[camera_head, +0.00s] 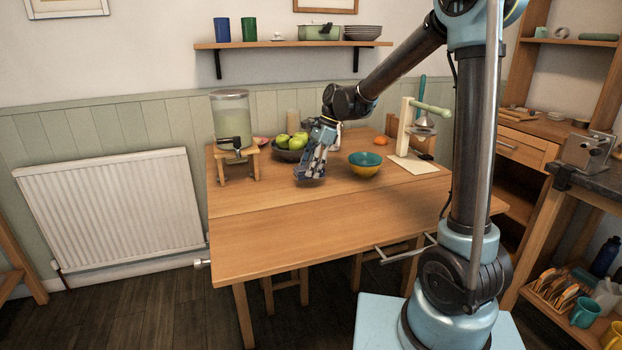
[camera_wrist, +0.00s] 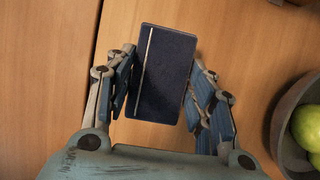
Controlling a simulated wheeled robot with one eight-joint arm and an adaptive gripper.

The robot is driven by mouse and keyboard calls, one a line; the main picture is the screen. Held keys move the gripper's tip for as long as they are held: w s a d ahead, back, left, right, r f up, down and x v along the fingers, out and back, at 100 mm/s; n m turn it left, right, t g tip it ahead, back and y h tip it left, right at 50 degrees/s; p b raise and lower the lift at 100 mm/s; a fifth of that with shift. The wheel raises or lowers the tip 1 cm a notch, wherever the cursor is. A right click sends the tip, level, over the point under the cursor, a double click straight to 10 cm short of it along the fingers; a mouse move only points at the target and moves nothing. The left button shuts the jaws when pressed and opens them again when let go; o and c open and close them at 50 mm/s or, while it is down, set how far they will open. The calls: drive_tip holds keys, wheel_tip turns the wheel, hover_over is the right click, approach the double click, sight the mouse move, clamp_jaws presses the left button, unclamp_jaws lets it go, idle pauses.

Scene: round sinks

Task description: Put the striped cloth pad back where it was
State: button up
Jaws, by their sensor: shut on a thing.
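The striped cloth pad (camera_wrist: 168,75) is a dark navy rectangle with one thin pale stripe along its left side in the wrist view. My gripper (camera_wrist: 165,72) is shut on it, with one finger at its left edge and the other at its right edge. In the head view my gripper (camera_head: 310,176) points down over the back middle of the wooden table (camera_head: 300,230), and the pad is hard to make out there. I cannot tell whether the pad touches the tabletop.
A dark bowl (camera_wrist: 287,125) of green apples (camera_head: 283,141) stands close beside my gripper. A teal and yellow bowl (camera_head: 365,164) is to the right, then a cream stand (camera_head: 405,130). A drink dispenser (camera_head: 232,115) stands at the left. The table's front half is clear.

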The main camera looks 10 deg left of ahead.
drive_tip(key=shift+f, duration=1.95)
drive_tip(key=o, duration=1)
drive_tip(key=shift+s+f, duration=0.1)
drive_tip(key=v, duration=1.2)
